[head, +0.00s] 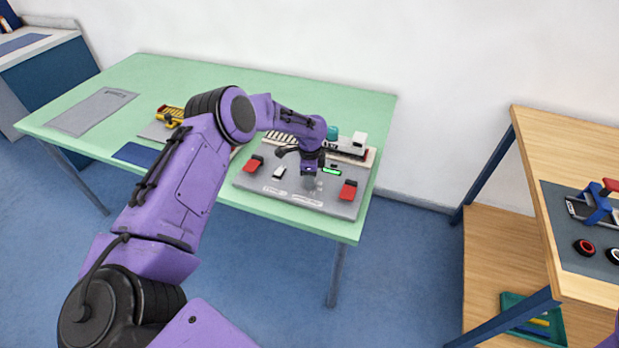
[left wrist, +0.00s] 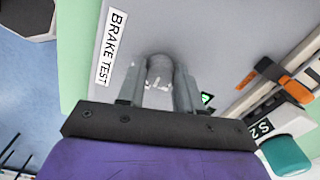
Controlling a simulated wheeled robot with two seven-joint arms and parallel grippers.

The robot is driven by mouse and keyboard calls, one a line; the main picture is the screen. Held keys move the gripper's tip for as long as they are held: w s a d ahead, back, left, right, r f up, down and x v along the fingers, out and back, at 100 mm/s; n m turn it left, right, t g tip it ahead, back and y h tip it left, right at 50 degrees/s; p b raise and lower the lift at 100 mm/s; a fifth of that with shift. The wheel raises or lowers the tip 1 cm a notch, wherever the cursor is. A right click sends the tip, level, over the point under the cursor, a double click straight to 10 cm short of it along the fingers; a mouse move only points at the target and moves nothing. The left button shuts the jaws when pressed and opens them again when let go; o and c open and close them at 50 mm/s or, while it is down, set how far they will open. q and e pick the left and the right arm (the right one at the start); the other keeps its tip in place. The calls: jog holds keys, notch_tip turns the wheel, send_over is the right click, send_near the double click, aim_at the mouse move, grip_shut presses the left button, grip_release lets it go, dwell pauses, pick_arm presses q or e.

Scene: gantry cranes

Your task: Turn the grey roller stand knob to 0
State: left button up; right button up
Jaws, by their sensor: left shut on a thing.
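The grey knob (left wrist: 160,68) stands on the grey brake test panel (head: 245,180), which lies on the green table. In the left wrist view it sits between the two fingers of my left gripper (head: 310,176), which is shut on it from above. The gripper also shows in the left wrist view (left wrist: 160,80). The fingers and wrist hide much of the knob, and I cannot read its setting. A small green-lit display (head: 332,170) is just right of the gripper. My right gripper is not in view.
Red pedal-like parts (head: 348,190) (head: 254,163) and a white switch (head: 279,172) flank the knob on the panel. A white and teal model (head: 350,145) stands behind. A yellow model (head: 170,112) is at the left. A wooden table (head: 570,140) stands at right.

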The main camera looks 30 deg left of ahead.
pick_arm(q)
jog(key=n, duration=0.9)
jog(key=shift+d+b, duration=0.1)
jog(key=shift+b, duration=0.25)
jog(key=n, duration=0.4)
jog(key=shift+n, duration=0.3)
jog(key=shift+d+n, duration=0.1)
jog(key=shift+n, duration=2.1)
jog(key=o, duration=1)
jog(key=shift+o, duration=0.2)
